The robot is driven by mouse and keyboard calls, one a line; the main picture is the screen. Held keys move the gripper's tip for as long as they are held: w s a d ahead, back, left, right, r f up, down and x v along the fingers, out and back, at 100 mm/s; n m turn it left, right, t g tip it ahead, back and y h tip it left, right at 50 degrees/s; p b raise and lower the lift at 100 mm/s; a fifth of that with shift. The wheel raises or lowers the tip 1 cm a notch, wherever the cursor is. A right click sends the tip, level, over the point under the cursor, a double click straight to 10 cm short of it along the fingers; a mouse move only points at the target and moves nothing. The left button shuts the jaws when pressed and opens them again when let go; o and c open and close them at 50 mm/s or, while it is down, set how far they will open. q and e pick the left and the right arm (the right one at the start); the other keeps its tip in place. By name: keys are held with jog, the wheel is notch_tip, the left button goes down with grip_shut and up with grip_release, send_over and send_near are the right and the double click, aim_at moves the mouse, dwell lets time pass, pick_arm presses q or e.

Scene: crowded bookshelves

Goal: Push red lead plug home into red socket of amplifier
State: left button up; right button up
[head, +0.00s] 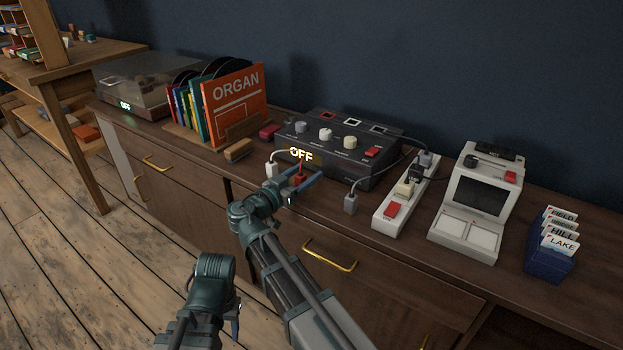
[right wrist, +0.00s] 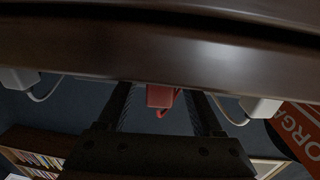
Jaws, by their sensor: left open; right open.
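The amplifier (head: 340,150) is a dark box with knobs, a red switch and a lit OFF sign, at the back of the sideboard top. The red lead plug (head: 300,181) is at its front, below the sign. My right gripper (head: 301,180) is open, with its fingers on either side of the plug. In the right wrist view the red plug (right wrist: 160,96) shows between the two dark fingers. Whether they touch it, and how far it sits in the red socket, I cannot tell; the socket is hidden. My left gripper (head: 236,307) is low, in front of the sideboard, apart from everything.
A white plug (head: 271,170) and a grey plug (head: 351,203) flank the red one. A power strip (head: 385,215) and a white device (head: 480,190) are to the right. Records (head: 236,105) and a small wooden block (head: 238,150) are to the left. The sideboard's front edge is close to my right arm.

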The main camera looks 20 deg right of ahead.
jog(key=shift+w+d, duration=0.25)
jog(key=shift+d, duration=0.2)
pick_arm(q)
jog(key=shift+w+d, duration=0.15)
jog(key=shift+d, duration=0.25)
pick_arm(e)
jog(key=shift+a, duration=0.1)
jog(key=shift+c, duration=0.7)
grip_shut()
jog(key=shift+r, duration=0.1)
